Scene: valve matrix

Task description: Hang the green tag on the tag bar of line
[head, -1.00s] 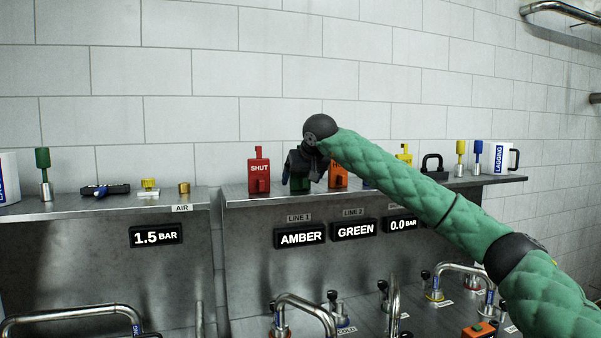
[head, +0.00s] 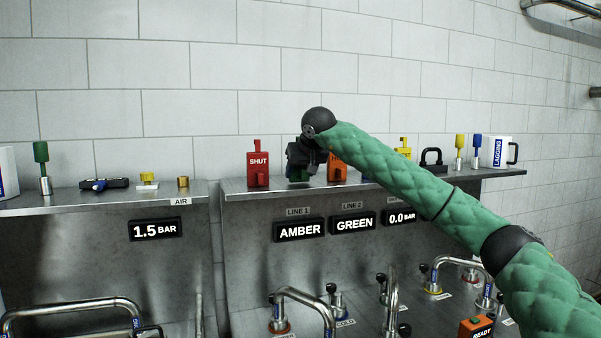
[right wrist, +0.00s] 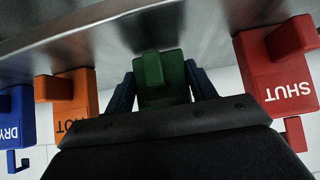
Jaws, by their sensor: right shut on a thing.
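The green tag (right wrist: 162,78) is between the fingers of my right gripper (right wrist: 162,90) in the right wrist view. In the head view my right gripper (head: 302,160) is over the shelf, between the red SHUT tag (head: 258,168) and an orange tag (head: 336,168). Only a little of the green tag (head: 297,173) shows under it, slightly above the shelf with a dark shadow beneath. The displays read AMBER (head: 299,230) under LINE 1 and GREEN (head: 352,224) under LINE 2. I cannot make out a tag bar clearly. My left gripper is out of view.
The orange HOT tag (right wrist: 70,98) and red SHUT tag (right wrist: 280,75) stand close on both sides. A blue DRY tag (right wrist: 15,115) is farther along. A LAGGING mug (head: 498,152) stands at the shelf's right end. Curved pipes (head: 300,298) and an orange READY block (head: 477,326) are below.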

